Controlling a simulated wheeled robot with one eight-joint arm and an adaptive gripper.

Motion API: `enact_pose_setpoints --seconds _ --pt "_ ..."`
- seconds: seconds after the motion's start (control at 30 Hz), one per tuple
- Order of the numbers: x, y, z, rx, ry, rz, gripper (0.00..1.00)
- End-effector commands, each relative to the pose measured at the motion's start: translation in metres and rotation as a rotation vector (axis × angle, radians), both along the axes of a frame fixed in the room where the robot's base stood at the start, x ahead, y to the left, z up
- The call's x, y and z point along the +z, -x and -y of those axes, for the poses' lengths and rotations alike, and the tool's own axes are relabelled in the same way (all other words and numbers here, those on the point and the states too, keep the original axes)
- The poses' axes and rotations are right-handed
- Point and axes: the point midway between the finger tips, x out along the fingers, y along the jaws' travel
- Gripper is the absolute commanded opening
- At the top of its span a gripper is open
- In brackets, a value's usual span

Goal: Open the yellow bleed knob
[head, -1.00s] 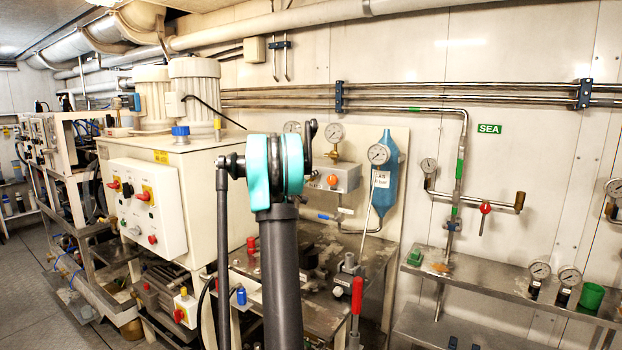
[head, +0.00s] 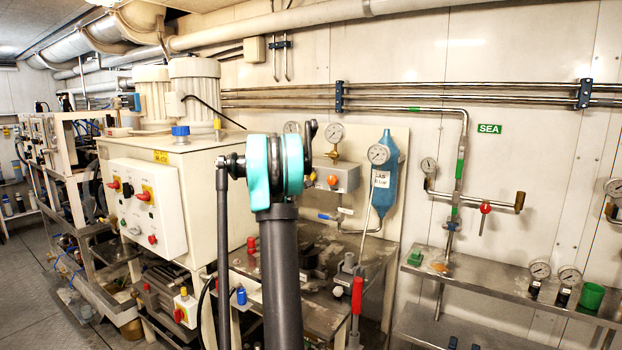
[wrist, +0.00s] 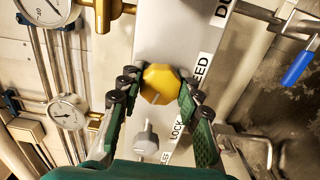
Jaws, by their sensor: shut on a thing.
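The yellow bleed knob (wrist: 160,84) is a faceted knob on a grey panel (wrist: 178,35), in the middle of the wrist view. Part of a label ending in "EED" is beside it. My gripper (wrist: 159,92) is shut on the knob, with one finger against each side. A slanted light mark shows on the knob's face. In the head view my arm hides the yellow knob and my fingers. The grey box (head: 347,178) with an orange knob (head: 332,181) shows just right of my arm.
In the wrist view, a grey knob (wrist: 146,140) sits below the yellow one, near "LOCK" and "RELIEF" labels. Pressure gauges (wrist: 67,112) are at left, a blue-handled valve (wrist: 298,67) at upper right. A blue cylinder (head: 386,165) stands right of the box in the head view.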

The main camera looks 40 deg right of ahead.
Motion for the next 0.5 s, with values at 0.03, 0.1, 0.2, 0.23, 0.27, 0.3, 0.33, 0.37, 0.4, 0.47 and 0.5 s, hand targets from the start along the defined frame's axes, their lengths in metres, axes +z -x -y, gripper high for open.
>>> enact_pose_setpoints --seconds 0.03,0.1,0.2,0.23,0.27,0.3,0.33,0.37,0.4,0.47,0.5 --pt "-0.0006 -0.0003 -0.0007 0.001 0.012 -0.033 0.05" --pt "-0.0006 -0.0003 -0.0008 0.001 0.031 -0.078 0.05" --pt "-0.0007 -0.0003 -0.0008 0.001 0.055 -0.134 0.05" --pt "-0.0008 -0.0003 -0.0008 0.001 0.061 -0.150 0.05" --pt "-0.0008 -0.0003 -0.0008 0.001 0.066 -0.163 0.05" --pt "-0.0008 -0.0003 -0.0008 0.001 0.073 -0.180 0.05" --pt "-0.0008 -0.0003 -0.0008 0.001 0.078 -0.191 0.05" --pt "-0.0009 -0.0003 -0.0008 0.001 0.082 -0.202 0.05" --pt "-0.0009 -0.0003 -0.0008 0.001 0.087 -0.213 0.05" --pt "-0.0009 -0.0003 -0.0009 0.001 0.093 -0.229 0.05" --pt "-0.0009 -0.0003 -0.0009 0.001 0.097 -0.237 0.05"
